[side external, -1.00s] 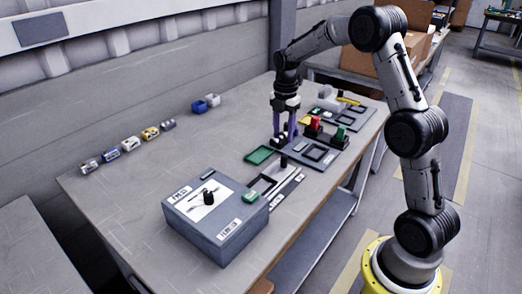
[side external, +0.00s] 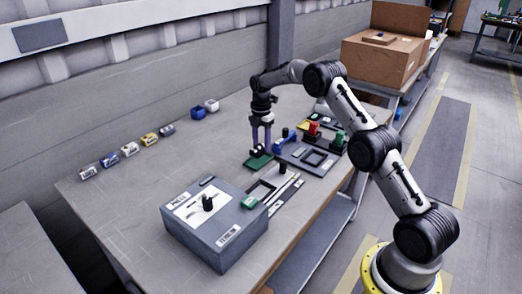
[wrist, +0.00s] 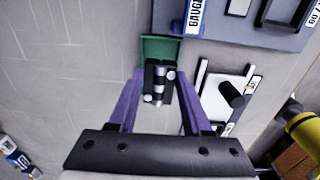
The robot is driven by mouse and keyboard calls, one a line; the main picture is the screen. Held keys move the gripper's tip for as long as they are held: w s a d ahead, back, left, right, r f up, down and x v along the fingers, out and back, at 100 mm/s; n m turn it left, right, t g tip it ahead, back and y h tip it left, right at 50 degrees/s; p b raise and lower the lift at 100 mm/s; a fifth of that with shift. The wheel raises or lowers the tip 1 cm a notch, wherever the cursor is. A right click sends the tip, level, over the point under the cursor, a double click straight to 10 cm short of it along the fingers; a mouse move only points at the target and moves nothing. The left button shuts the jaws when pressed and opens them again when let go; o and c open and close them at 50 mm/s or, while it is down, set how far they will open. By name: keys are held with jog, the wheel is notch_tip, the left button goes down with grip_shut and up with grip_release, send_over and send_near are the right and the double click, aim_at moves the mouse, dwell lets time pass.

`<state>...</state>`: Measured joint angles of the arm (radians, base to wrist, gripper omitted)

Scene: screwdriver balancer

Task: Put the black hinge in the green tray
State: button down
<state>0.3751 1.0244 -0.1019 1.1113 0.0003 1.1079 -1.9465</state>
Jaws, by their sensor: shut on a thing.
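The black hinge (wrist: 157,87), with a silver pin and round silver spots, sits between the purple fingers of my gripper (wrist: 158,88) in the wrist view. My gripper is shut on it. The green tray (wrist: 160,46) lies just past the fingertips, and the hinge overlaps its near edge in that view. In the side view my gripper (side external: 260,150) points down over the green tray (side external: 258,162), with the dark hinge (side external: 257,153) at its fingertips. I cannot tell whether the hinge touches the tray floor.
A blue gauge (side external: 285,142) stands close to the right of the tray. A grey panel (side external: 309,158) with a black frame is beyond it. A large grey box (side external: 215,225) stands at the front. Several small batteries (side external: 130,149) line the left. The table left of the tray is clear.

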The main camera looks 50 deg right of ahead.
aim_at(261, 145)
jog(key=shift+f, duration=1.6)
jog(key=shift+f, duration=0.15)
jog(key=shift+c, duration=1.7)
grip_release()
